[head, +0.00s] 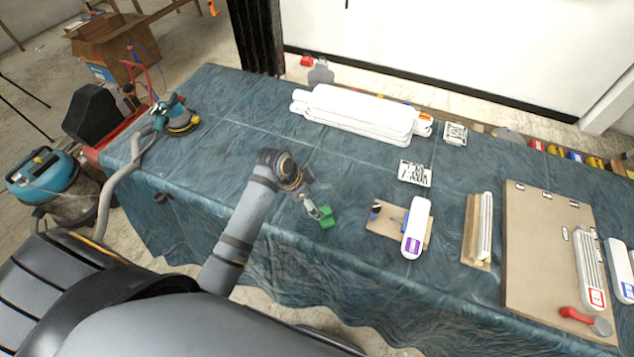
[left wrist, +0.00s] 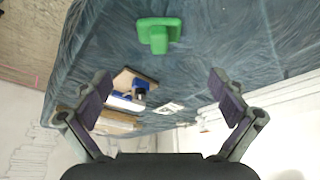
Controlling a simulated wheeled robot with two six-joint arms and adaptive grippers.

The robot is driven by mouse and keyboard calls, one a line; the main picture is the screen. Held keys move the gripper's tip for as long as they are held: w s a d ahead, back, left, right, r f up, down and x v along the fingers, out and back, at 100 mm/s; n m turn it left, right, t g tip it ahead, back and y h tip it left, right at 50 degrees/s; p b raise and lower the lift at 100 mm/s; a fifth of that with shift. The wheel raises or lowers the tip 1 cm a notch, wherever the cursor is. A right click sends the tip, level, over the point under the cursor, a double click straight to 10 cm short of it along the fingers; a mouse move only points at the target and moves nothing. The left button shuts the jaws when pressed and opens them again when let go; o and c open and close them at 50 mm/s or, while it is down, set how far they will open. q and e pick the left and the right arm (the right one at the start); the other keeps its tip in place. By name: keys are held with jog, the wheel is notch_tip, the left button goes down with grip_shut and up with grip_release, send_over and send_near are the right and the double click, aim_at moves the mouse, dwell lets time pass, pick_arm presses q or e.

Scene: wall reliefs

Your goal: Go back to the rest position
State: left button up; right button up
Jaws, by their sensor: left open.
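My left gripper (head: 316,208) is over the middle of the cloth-covered table in the head view. In the left wrist view its two fingers (left wrist: 160,80) are spread wide with nothing between them. A green block with a raised grip (head: 327,217) is close by the fingertips in the head view. In the left wrist view the green block (left wrist: 158,35) lies on the cloth, apart from the fingers. My right gripper shows in neither view.
The blue cloth (head: 250,130) carries a white stack (head: 355,115), a small board with a white tool (head: 415,230), and a large brown board (head: 535,240). A sander (head: 178,118) with a hose stands at the left end. Bare cloth surrounds the left gripper.

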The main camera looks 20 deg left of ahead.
pick_arm(q)
jog(key=s+a+r+n+y, duration=0.2)
jog(key=s+a+n, duration=0.15)
jog(key=s, duration=0.45)
jog(key=s+a+r+n+y, duration=0.2)
jog(key=s+n, duration=0.3)
jog(key=s, duration=0.3)
jog(key=s+a+f+g+b, duration=0.1)
jog(key=s+a+f, duration=0.1)
jog(key=f, duration=1.2)
jog(key=s+a+f+b, duration=0.1)
jog(key=f, duration=1.4)
jog(key=s+a+f+g+b, duration=0.1)
jog(key=s+f, duration=1.5)
jog(key=s, duration=0.2)
jog(key=shift+a+f, duration=0.2)
jog(key=shift+f, duration=0.2)
